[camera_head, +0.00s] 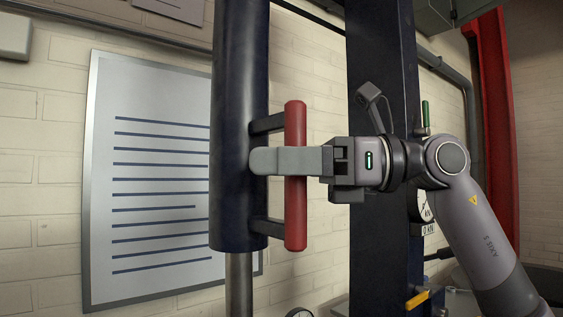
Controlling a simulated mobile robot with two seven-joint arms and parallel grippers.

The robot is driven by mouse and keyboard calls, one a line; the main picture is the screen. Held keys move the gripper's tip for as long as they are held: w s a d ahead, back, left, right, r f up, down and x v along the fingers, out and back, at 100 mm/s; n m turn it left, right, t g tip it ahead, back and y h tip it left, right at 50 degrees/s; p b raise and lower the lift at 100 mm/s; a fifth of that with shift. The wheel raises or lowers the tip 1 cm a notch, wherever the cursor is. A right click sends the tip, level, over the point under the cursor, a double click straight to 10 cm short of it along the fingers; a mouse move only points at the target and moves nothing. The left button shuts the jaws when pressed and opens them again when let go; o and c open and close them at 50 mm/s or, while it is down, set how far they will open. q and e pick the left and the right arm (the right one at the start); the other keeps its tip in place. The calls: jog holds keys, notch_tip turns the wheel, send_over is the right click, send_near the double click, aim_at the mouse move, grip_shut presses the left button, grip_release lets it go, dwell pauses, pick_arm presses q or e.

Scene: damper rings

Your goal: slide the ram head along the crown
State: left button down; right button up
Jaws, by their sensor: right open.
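The ram head is a dark blue upright cylinder (236,120) left of centre, with a steel rod (239,283) below it. A red upright handle bar (295,215) stands off its right side on two dark brackets. My right gripper (265,161) comes in from the right at mid-height of the handle. Its near finger passes in front of the red bar, and its tip overlaps the cylinder's edge in the picture. The jaws are open around the bar; the far finger is hidden. I cannot make out the crown clearly. My left gripper is not in view.
A dark blue column (378,265) stands behind my right wrist. A gauge (424,205) and a yellow-handled lever (417,299) sit beside it. A red post (492,100) is at the far right. A framed board (150,240) hangs on the brick wall at left.

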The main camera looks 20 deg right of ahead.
jog(key=shift+d, duration=0.2)
jog(key=shift+v, duration=0.8)
jog(key=shift+s, duration=0.1)
jog(key=v, duration=0.6)
jog(key=shift+b, duration=0.4)
